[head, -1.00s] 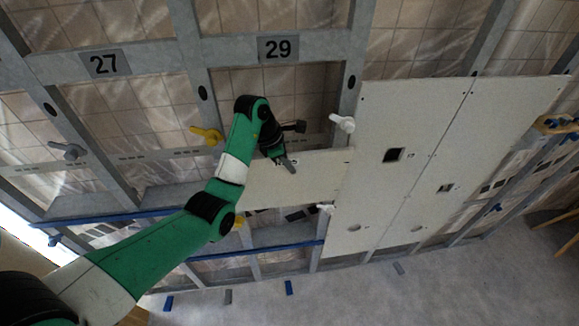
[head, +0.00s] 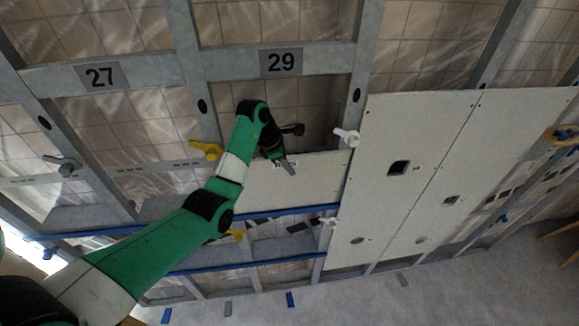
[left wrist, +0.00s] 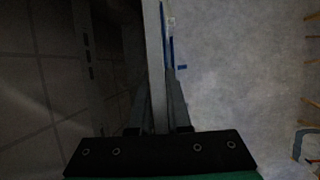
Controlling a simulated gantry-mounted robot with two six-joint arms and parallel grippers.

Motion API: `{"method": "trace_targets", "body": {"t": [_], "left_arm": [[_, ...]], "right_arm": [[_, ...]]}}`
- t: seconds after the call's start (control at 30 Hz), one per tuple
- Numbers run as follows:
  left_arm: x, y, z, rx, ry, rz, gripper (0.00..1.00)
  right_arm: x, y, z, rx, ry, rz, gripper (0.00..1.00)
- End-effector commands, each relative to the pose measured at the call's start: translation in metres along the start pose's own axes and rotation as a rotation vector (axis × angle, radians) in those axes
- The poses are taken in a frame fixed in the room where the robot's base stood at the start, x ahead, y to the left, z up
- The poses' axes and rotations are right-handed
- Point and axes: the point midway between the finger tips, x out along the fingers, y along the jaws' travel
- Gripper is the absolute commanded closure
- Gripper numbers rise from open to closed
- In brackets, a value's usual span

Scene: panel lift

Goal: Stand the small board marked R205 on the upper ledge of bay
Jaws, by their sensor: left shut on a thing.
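The small white board (head: 300,184) stands upright in bay 29. Its dark marking at the top edge is partly covered by my left gripper (head: 286,164), so I cannot read it in full. My left gripper is shut on the top edge. In the left wrist view the board (left wrist: 155,60) shows edge-on between the fingers (left wrist: 160,105). The upper blue ledge (head: 290,211) of the bay runs along just below the board's lower edge. I cannot tell whether they touch. My right gripper is not in view.
Large white panels (head: 385,210) cover the frame to the right. Yellow clamps (head: 206,150) sit on the left stud and white clamps (head: 346,137) on the right one. A lower blue rail (head: 290,261) crosses below. The 29 label (head: 281,62) is above.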

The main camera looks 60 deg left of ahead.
Motion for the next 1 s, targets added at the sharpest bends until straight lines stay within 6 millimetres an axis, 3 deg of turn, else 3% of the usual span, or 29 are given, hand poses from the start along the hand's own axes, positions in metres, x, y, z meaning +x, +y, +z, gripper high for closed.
{"method": "trace_targets", "body": {"t": [1.0], "left_arm": [[0.000,0.026,0.001,-0.033,-0.005,-0.083,1.00]], "right_arm": [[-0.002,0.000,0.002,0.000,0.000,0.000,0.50]]}}
